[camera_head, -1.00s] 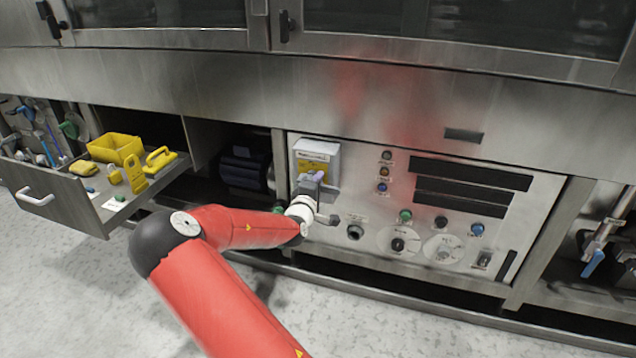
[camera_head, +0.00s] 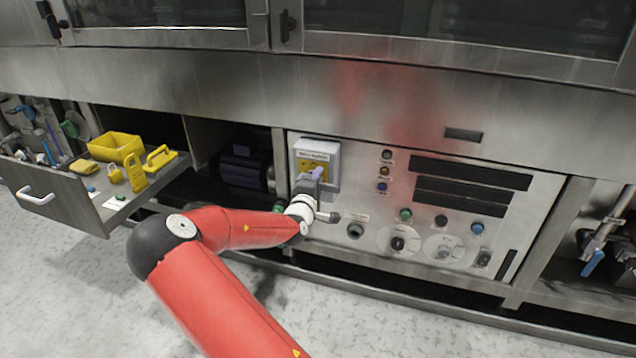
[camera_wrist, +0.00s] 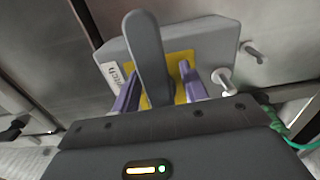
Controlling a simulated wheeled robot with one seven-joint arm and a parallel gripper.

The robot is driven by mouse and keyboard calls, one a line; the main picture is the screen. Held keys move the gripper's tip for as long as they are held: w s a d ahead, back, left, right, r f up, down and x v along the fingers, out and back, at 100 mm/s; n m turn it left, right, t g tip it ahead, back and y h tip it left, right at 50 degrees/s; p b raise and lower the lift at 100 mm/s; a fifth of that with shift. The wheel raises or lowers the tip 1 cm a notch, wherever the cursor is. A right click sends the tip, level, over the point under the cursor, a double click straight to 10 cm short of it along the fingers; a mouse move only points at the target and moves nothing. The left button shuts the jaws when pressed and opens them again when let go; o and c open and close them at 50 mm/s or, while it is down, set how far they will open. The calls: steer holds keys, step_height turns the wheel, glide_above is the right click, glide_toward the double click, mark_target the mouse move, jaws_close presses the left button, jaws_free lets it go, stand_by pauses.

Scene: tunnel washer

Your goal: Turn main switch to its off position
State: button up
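The main switch is a pale box (camera_head: 318,150) with a yellow plate, at the left end of the control panel. In the wrist view the box (camera_wrist: 205,45) fills the upper middle, and a dark grey switch handle (camera_wrist: 148,50) stands up over the yellow plate (camera_wrist: 178,62). My gripper (camera_wrist: 160,88) is at the handle, with its purple fingers apart, one on each side of the handle. Small gaps seem to show between fingers and handle; contact is unclear. In the head view my gripper (camera_head: 317,173) covers the lower part of the switch.
The control panel (camera_head: 400,215) has knobs and buttons right of the switch. An open drawer (camera_head: 100,195) with yellow items stands at left. A steel ledge (camera_head: 330,95) runs above.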

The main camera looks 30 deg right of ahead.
steer(key=v, duration=0.7)
steer(key=shift+s+a, duration=0.25)
steer(key=shift+a, duration=0.05)
